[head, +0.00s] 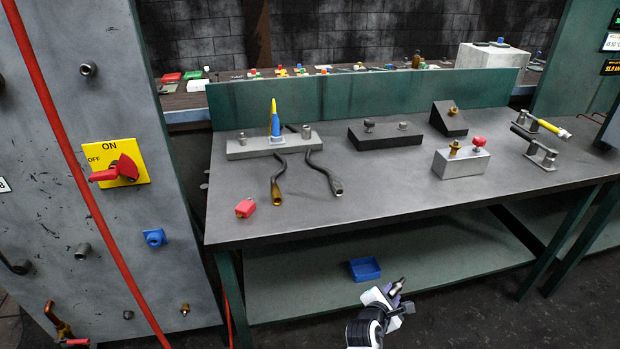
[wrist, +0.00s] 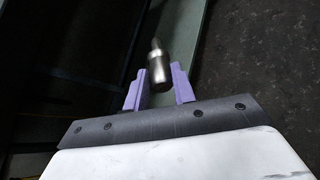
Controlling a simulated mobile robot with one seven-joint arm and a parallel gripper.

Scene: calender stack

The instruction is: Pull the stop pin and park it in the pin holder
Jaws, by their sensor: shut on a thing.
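My gripper (head: 398,297) is low in front of the workbench in the head view. Its purple fingers (wrist: 160,84) are shut on a short grey metal pin (wrist: 158,66), which has a thick cylindrical body and a thinner tip pointing away from the palm. The pin also shows as a small grey piece at the gripper's end in the head view (head: 398,286). The pin is clear of the bench and shelf as far as I can see. I cannot tell for certain which fixture is the pin holder.
A blue bin (head: 365,268) sits on the lower shelf. A grey cabinet (head: 90,200) with a red switch handle (head: 118,170) stands at left. Floor right of my gripper is clear.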

